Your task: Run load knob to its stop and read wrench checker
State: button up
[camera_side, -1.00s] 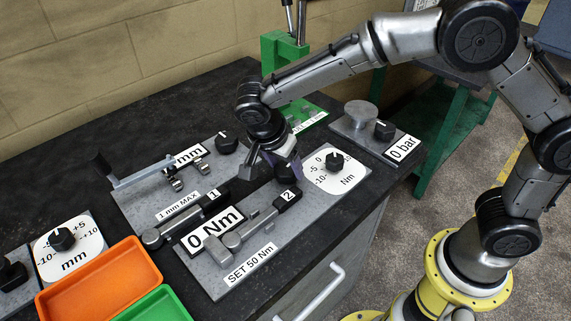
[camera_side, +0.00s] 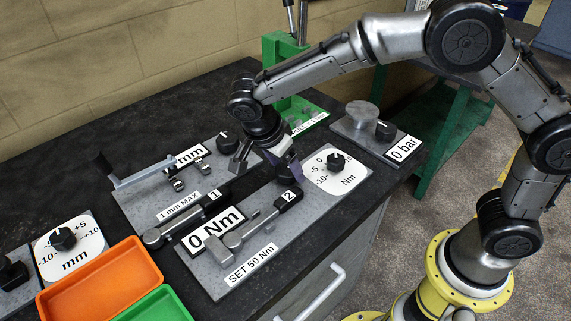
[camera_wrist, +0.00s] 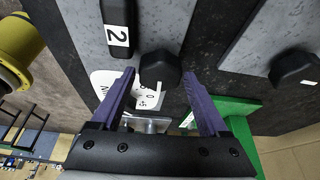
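The wrench checker is a grey plate with a "0 Nm" display (camera_side: 213,228), a "SET 50 Nm" label (camera_side: 250,263) and a wrench (camera_side: 262,218) marked 2. Its white Nm dial (camera_side: 349,178) has a black knob (camera_side: 336,161). My gripper (camera_side: 288,172) is low over the checker, between wrench 2 and that dial. In the wrist view my gripper (camera_wrist: 159,76) is open, its purple fingers on either side of a black knob (camera_wrist: 160,68), apparently the load knob. Gaps show on both sides. The gripper hides this knob in the side view.
The neighbouring plate carries a crank, wrench 1 (camera_side: 182,221) and a black knob (camera_side: 227,142). A 0 bar unit (camera_side: 400,149) stands at the right, a green press (camera_side: 285,60) behind. Orange (camera_side: 62,300) and green (camera_side: 160,305) trays are at front left.

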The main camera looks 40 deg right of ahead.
jog(key=shift+o, duration=1.1)
jog(key=shift+r, duration=0.1)
jog(key=v, duration=1.3)
jog(key=shift+a+r, duration=0.15)
jog(key=shift+r, duration=0.15)
